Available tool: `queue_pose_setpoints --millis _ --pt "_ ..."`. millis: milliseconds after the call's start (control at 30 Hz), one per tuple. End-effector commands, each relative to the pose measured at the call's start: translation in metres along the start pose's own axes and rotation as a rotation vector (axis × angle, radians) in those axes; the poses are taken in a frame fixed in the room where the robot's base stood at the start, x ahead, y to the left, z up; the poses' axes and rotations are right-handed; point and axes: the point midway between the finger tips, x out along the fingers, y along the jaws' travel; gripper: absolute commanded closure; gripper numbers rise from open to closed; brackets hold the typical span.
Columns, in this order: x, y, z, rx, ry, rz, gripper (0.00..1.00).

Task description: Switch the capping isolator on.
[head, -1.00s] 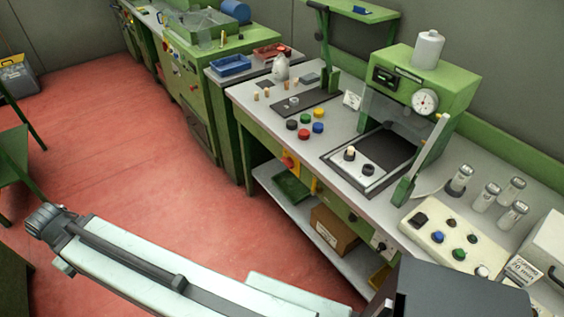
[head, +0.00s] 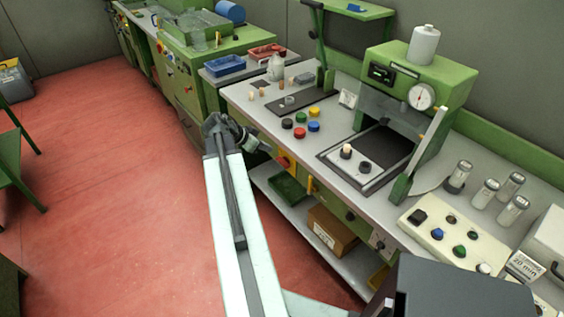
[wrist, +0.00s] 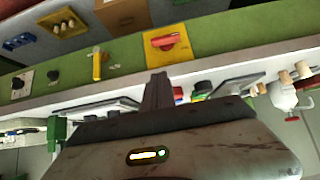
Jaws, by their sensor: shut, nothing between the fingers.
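The capping isolator appears to be the red rotary handle on a yellow plate, set in the green front of the bench. In the wrist view the isolator (wrist: 167,42) is at top centre, its handle lying nearly level across the plate. In the head view the isolator (head: 284,163) is small and partly hidden beside my gripper. My gripper (wrist: 158,78) is shut and empty; its fingertips show just below the yellow plate in the wrist view, seemingly apart from it. In the head view my gripper (head: 265,148) is near the bench's front edge, pointing at it.
A yellow lever (wrist: 97,63) and a black knob (wrist: 18,85) sit on the same green front. The benchtop (head: 245,100) carries coloured caps (head: 313,126) and a capping press (head: 420,75). A lower shelf holds a cardboard box (head: 333,230). The red floor (head: 100,190) is clear.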

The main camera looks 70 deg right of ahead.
Motion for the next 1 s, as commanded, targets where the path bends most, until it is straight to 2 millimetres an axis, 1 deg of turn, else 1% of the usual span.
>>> queue_pose_setpoints --millis 167,267,367,600,767,833,1000 --pt "0.0 0.0 0.001 -0.002 -0.002 -0.001 1.0" --pt "0.006 -0.001 0.002 -0.003 -0.002 -0.001 1.0" --pt "0.021 -0.001 0.004 -0.002 -0.003 0.0 1.0" --pt "0.075 -0.002 0.007 -0.001 -0.004 0.0 1.0" --pt "0.109 -0.001 0.006 -0.001 -0.003 0.0 1.0" --pt "0.117 0.0 0.018 -0.003 -0.003 -0.001 1.0" --pt "0.128 0.0 0.029 -0.003 -0.003 -0.001 1.0"
